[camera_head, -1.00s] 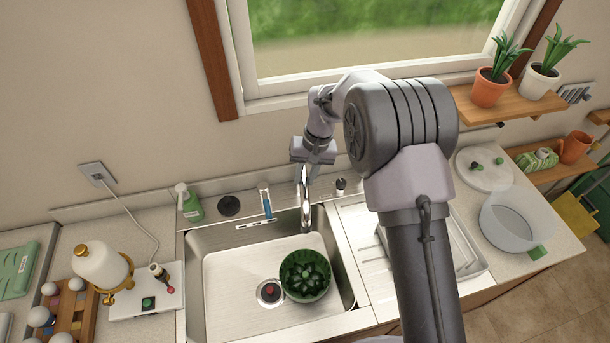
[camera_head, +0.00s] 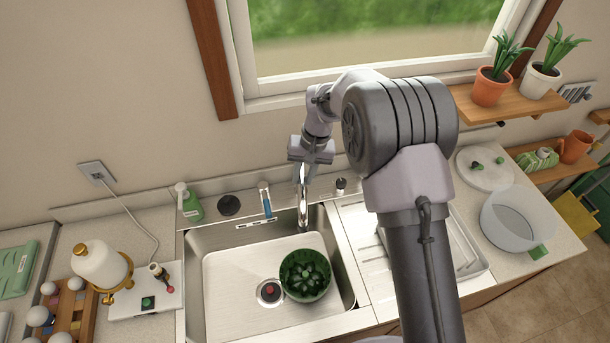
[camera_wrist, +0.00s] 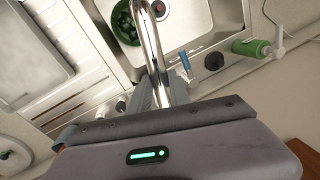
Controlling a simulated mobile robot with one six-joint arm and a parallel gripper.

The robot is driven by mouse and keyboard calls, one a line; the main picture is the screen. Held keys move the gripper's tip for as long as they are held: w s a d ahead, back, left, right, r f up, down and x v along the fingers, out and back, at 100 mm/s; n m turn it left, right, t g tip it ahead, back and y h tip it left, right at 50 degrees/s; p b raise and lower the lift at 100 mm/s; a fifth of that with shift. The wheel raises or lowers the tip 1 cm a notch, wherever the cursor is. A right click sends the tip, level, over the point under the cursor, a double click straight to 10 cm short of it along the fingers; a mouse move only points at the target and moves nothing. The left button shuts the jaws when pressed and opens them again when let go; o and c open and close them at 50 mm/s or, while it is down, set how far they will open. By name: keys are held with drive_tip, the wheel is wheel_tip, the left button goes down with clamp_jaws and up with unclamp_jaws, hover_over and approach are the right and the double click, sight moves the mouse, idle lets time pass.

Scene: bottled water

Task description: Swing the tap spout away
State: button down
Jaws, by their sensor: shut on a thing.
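The chrome tap spout (camera_head: 303,208) stands at the back of the sink and reaches forward over the basin. It also shows in the wrist view (camera_wrist: 151,42), running up from between the fingers. My gripper (camera_head: 305,168) is at the upper part of the tap, and in the wrist view my gripper (camera_wrist: 165,88) is shut on the spout, one finger on each side. The tap's base is partly hidden by my gripper in the wrist view.
A green bowl of dark green produce (camera_head: 305,276) sits in the sink basin (camera_head: 235,315), below the spout and beside the drain (camera_head: 269,293). A green soap bottle (camera_head: 190,205) and a blue-handled brush (camera_head: 266,203) stand behind the sink. A drainboard (camera_head: 362,245) lies right.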

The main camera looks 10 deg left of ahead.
drive_tip(key=a+m+t+b, duration=0.1)
drive_tip(key=a+m+b, duration=0.3)
drive_tip(key=a, duration=0.5)
drive_tip(key=shift+w+a+m, duration=0.15)
drive_tip(key=shift+a+m, duration=0.15)
drive_tip(key=shift+m, duration=1)
drive_tip(key=shift+r, duration=0.1)
drive_tip(key=c, duration=1.2)
unclamp_jaws()
drive_tip(key=shift+c, duration=0.2)
drive_tip(key=s+d+r+p, duration=0.1)
drive_tip(key=d+r, duration=0.2)
drive_tip(key=r, duration=1.4)
drive_tip(key=shift+d, duration=0.15)
drive_tip(key=shift+s+d, duration=0.1)
